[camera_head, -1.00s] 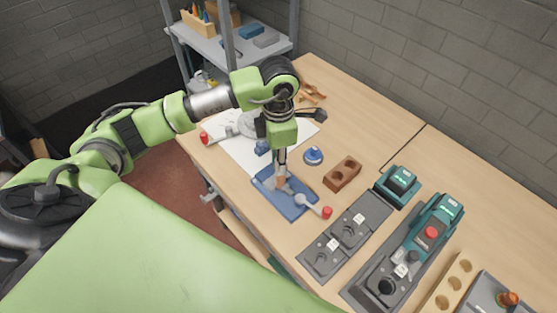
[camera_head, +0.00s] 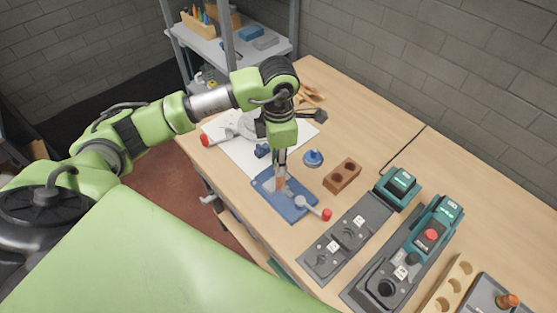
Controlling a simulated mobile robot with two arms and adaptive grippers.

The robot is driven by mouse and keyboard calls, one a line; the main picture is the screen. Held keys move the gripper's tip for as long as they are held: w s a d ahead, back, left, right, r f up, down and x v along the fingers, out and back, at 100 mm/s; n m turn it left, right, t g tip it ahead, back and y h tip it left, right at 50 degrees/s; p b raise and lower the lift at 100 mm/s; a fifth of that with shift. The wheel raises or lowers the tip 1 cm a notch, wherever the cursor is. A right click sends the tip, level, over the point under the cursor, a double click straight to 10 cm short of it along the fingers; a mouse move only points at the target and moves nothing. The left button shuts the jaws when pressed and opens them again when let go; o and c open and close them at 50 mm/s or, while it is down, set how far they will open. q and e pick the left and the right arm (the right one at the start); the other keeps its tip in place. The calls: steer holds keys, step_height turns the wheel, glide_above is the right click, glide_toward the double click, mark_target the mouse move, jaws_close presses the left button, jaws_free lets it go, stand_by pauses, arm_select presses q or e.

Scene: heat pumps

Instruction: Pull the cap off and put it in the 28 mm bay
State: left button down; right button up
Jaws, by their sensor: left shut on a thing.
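My left gripper (camera_head: 280,183) points down over a blue fixture plate (camera_head: 290,211) near the table's front edge. Its fingers are shut on a small copper-coloured piece, apparently the cap (camera_head: 282,186), mostly hidden between them. I cannot tell whether the piece is still on what is beneath it. A pale lever with a red tip (camera_head: 327,214) sticks out from the plate to the right. Grey panels with small white labels (camera_head: 332,246) lie further right; the labels are too small to read, so I cannot tell which bay is 28 mm. My right gripper is not in view.
A brown block with holes (camera_head: 342,175) and a blue round piece (camera_head: 313,158) stand just right of the gripper. Teal-and-black devices (camera_head: 398,183) and a wooden strip with holes (camera_head: 455,281) are further right. A white sheet (camera_head: 228,140) lies behind the arm.

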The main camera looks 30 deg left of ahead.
arm_select(q)
steer(key=shift+r, duration=0.2)
steer(key=shift+r+p, duration=1.1)
steer(key=shift+r, duration=1)
